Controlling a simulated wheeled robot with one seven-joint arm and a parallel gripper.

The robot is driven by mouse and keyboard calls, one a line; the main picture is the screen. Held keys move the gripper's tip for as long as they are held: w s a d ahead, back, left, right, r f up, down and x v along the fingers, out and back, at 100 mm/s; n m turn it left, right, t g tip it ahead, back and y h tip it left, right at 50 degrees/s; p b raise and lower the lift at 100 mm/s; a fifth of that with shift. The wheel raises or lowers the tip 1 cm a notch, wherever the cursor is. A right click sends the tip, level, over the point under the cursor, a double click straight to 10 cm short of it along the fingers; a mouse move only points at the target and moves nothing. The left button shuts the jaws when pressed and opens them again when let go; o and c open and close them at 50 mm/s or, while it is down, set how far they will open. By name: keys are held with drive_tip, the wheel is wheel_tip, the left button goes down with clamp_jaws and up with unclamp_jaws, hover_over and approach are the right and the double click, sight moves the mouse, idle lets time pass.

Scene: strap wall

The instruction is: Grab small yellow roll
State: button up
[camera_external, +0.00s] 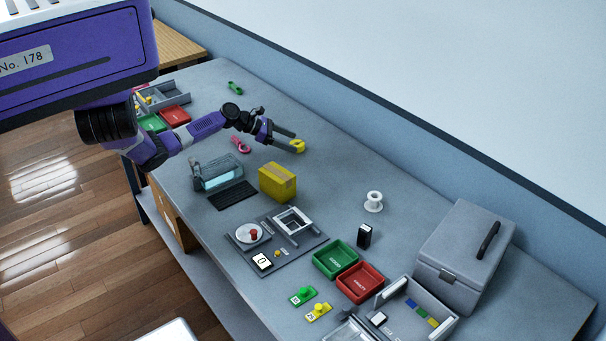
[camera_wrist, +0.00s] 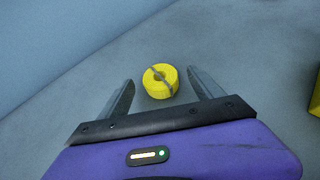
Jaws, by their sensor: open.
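The small yellow roll (camera_wrist: 154,86) lies on the grey bench, with a dark band across it and a hole in its middle. In the wrist view it sits ahead of and between the fingertips of my gripper (camera_wrist: 162,85), with a gap to each finger. My gripper is open and empty. In the outside view my gripper (camera_external: 284,140) reaches over the bench from the left, and the roll (camera_external: 299,146) shows at the fingertips. From that view I cannot tell whether a finger touches it.
A yellow box (camera_external: 277,182) stands on the bench in front of the roll. A pink-handled tool (camera_external: 241,145) lies near my arm. A white spool (camera_external: 373,202), green bin (camera_external: 335,259), red bin (camera_external: 360,282) and grey case (camera_external: 464,256) stand further right. The wall runs behind.

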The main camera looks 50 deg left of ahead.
drive_tip(key=shift+x, duration=0.9)
drive_tip(key=shift+r, duration=0.1)
drive_tip(key=c, duration=1.5)
